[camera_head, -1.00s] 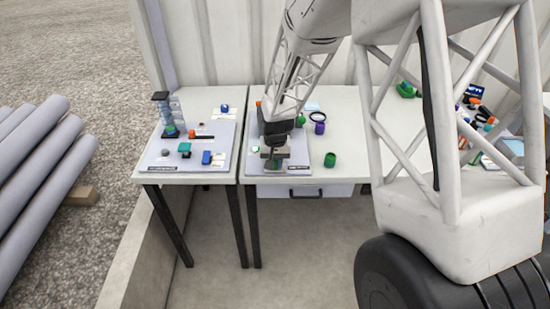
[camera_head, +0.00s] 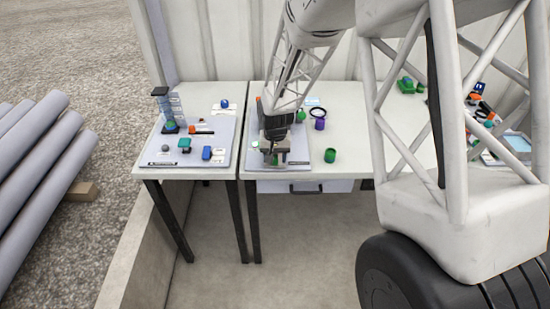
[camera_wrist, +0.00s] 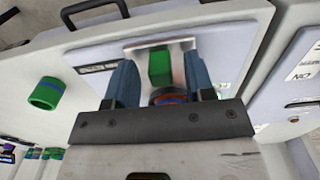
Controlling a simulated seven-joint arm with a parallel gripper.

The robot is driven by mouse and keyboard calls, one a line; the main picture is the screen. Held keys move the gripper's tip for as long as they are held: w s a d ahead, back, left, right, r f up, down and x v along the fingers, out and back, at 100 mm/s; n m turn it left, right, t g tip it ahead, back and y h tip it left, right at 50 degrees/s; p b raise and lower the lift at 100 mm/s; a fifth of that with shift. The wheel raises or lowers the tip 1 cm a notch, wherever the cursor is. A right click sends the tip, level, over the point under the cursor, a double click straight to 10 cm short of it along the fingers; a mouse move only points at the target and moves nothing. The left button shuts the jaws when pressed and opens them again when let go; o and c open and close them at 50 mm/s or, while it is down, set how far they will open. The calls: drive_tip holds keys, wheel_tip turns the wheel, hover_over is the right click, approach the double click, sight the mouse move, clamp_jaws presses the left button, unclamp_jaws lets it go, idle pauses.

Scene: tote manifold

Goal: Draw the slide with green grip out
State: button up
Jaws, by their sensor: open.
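The green grip (camera_wrist: 160,68) is a small upright block in the wrist view, in front of a pale metal plate (camera_wrist: 185,45). My gripper (camera_wrist: 160,62) is open, with one blue-grey finger on each side of the green grip. Gaps show on both sides, so the fingers do not appear to touch it. A round orange and blue part (camera_wrist: 170,97) lies between the fingers, nearer the palm. The slide's body is mostly hidden by the gripper.
A green cup (camera_head: 330,155) stands right of the gripper, with a purple cup (camera_head: 320,124) behind it. The left table holds a grey board (camera_head: 160,155) with several small parts. A drawer handle (camera_head: 305,189) is below the table's front edge.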

drive_tip(key=shift+r, duration=3.55)
drive_tip(key=shift+r, duration=0.1)
drive_tip(key=shift+s+d+r, duration=0.15)
drive_tip(key=s+d+r+t, duration=0.1)
drive_tip(key=s+d+r, duration=0.45)
drive_tip(key=s, duration=0.25)
drive_tip(key=s+d+r, duration=0.4)
drive_tip(key=s+r, duration=0.3)
drive_tip(key=s, duration=0.2)
drive_tip(key=s+d+r+t, duration=0.1)
drive_tip(key=s+d+r, duration=0.4)
drive_tip(key=s+r, duration=0.25)
drive_tip(key=s+d, duration=0.3)
drive_tip(key=s, duration=0.7)
drive_tip(key=shift+s+t, duration=0.3)
drive_tip(key=shift+s, duration=0.1)
